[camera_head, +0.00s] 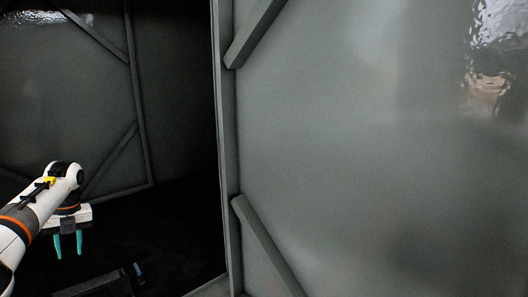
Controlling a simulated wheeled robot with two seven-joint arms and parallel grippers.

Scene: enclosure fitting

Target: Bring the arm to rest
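My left arm (32,208) is white with orange bands and comes in from the lower left. My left gripper (68,246) hangs at its end with two teal fingers pointing down. The fingers are apart with a dark gap between them, and nothing shows between them. The gripper is over the dark area at the lower left, in front of the dark opening. My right gripper is not in the view.
A large grey panel (380,150) with diagonal braces fills the right side. Its upright edge (226,150) borders a dark opening. Another braced grey panel (60,90) stands at the left. A dark box-like thing (95,285) and a small bluish item (139,270) lie low down.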

